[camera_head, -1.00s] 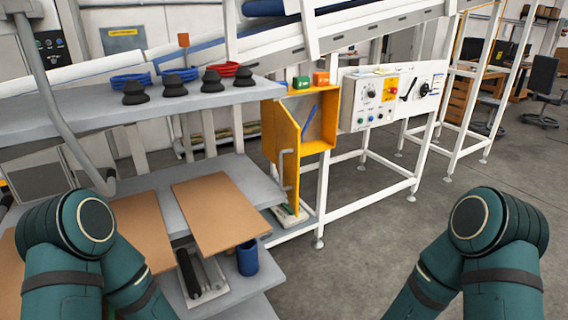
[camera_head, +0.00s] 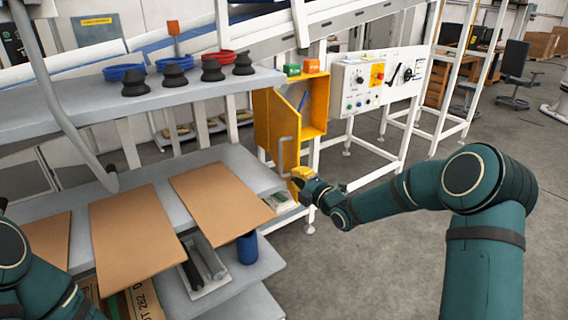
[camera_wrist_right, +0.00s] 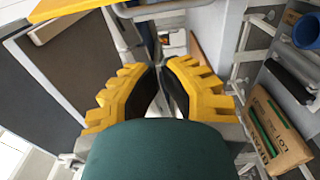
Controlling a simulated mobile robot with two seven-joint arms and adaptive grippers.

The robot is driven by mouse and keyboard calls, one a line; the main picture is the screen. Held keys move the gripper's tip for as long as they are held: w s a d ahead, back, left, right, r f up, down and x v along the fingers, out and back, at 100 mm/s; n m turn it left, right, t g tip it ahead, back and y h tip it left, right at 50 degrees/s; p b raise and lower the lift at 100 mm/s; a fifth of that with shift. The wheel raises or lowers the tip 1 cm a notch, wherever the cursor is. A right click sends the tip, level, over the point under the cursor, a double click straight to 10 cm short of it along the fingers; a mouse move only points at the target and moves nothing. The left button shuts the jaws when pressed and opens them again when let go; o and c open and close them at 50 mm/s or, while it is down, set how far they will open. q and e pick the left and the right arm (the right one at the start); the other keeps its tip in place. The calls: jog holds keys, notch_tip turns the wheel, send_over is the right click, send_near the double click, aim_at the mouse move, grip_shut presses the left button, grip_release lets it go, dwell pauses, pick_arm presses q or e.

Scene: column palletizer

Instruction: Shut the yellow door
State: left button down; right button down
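The yellow door (camera_head: 274,126) stands open at the left side of the yellow cabinet (camera_head: 315,116), whose inside shows. A grey bent handle (camera_head: 283,158) is on the door's lower part. My right gripper (camera_head: 298,182), with yellow fingers, is just below and right of the handle; I cannot tell whether they touch. In the right wrist view, its fingers (camera_wrist_right: 161,78) have black pads with a narrow gap between them and nothing clearly held. A yellow edge (camera_wrist_right: 130,10) shows beyond them at the top. My left arm shows at the lower left, its gripper out of view.
A grey shelf (camera_head: 130,108) carries black knobbed parts and coloured rings. Brown boards (camera_head: 135,235) lie on the lower shelf near a blue cup (camera_head: 247,247). A control panel (camera_head: 375,80) stands right of the cabinet. The floor (camera_head: 390,275) in front is open.

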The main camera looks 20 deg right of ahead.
aim_at(281, 157)
jog(key=w, duration=0.8)
jog(key=shift+w+f, duration=0.1)
jog(key=shift+w, duration=0.25)
jog(key=shift+d, duration=0.3)
jog(key=shift+d, duration=0.1)
